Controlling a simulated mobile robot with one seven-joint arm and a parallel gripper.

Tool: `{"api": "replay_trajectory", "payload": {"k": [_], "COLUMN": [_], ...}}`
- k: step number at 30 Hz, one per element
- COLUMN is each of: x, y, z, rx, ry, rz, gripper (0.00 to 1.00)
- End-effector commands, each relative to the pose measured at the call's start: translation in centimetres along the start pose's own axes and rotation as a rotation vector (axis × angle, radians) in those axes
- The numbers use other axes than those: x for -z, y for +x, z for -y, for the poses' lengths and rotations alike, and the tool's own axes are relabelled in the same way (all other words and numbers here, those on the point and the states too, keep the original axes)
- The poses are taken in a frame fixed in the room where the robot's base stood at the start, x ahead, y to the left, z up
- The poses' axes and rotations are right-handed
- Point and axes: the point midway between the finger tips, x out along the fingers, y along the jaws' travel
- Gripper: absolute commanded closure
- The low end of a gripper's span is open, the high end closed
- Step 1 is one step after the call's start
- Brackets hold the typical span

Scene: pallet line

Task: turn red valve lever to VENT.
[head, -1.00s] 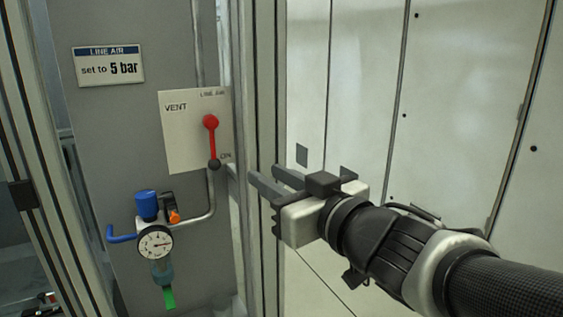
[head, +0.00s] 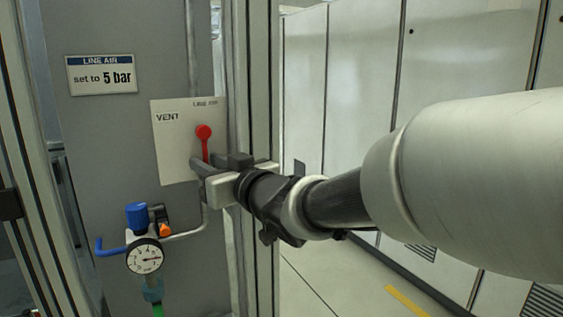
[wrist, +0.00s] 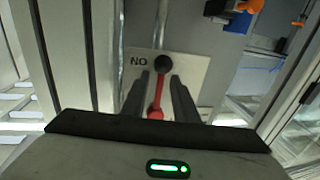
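The red valve lever (head: 204,146) is on a white plate (head: 172,145) marked VENT at upper left and LINE AIR along the top. It points down from its red pivot; its lower end is hidden behind my gripper in the head view. In the wrist view the lever (wrist: 157,93) ends in a black knob (wrist: 163,63) beside the ON mark, seen upside down. My gripper (head: 197,165) is at the lower part of the lever. In the wrist view my gripper (wrist: 159,90) is open, with one finger on each side of the lever and gaps visible.
A metal post (head: 256,110) stands just right of the plate, close to my gripper. A pressure gauge (head: 145,256) and blue-knobbed regulator (head: 137,216) sit below left. A LINE AIR sign (head: 101,75) reads set to 5 bar. Pale cabinets (head: 355,80) stand at right.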

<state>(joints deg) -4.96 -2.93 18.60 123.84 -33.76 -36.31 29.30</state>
Motion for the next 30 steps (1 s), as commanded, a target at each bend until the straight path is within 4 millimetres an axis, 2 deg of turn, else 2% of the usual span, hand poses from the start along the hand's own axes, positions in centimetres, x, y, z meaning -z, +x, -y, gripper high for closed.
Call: {"api": "replay_trajectory", "payload": {"k": [4,14,18,19,30], "x": [-0.06,-0.01,-0.01,-0.01,-0.01], "y": [1.26,1.55,1.54,1.53,1.52], "z": [0.06,0.05,0.05,0.05,0.04], "rx": [0.001,0.000,0.000,0.000,0.000], "ry": [0.000,0.000,0.000,0.000,0.000], "rz": [0.001,0.001,0.001,0.001,0.000], "gripper": [0.73,0.73,0.97,1.00,1.00]}}
